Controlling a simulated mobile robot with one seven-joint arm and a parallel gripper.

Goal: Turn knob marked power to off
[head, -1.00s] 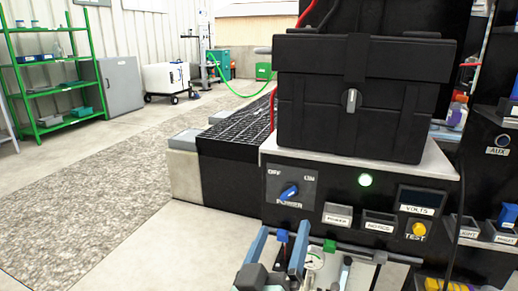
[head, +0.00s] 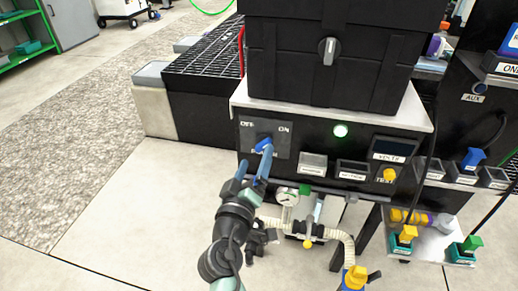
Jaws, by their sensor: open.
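The blue power knob (head: 262,142) is on a dark plate (head: 279,147) at the left of the black panel front. OFF is printed at the plate's upper left and ON at its upper right. The knob looks turned toward ON, but its lower part and the label below it are partly hidden by my gripper. My gripper (head: 256,157) is open, its two blue fingers reaching up to the panel. The right finger overlaps the knob and the left finger is at its lower left. I cannot tell whether they touch it.
A yellow test knob (head: 389,174) and a volts display (head: 393,149) are farther right. A black case (head: 325,60) stands on top. A gauge (head: 288,198) and pipes are below. Floor at the left is clear.

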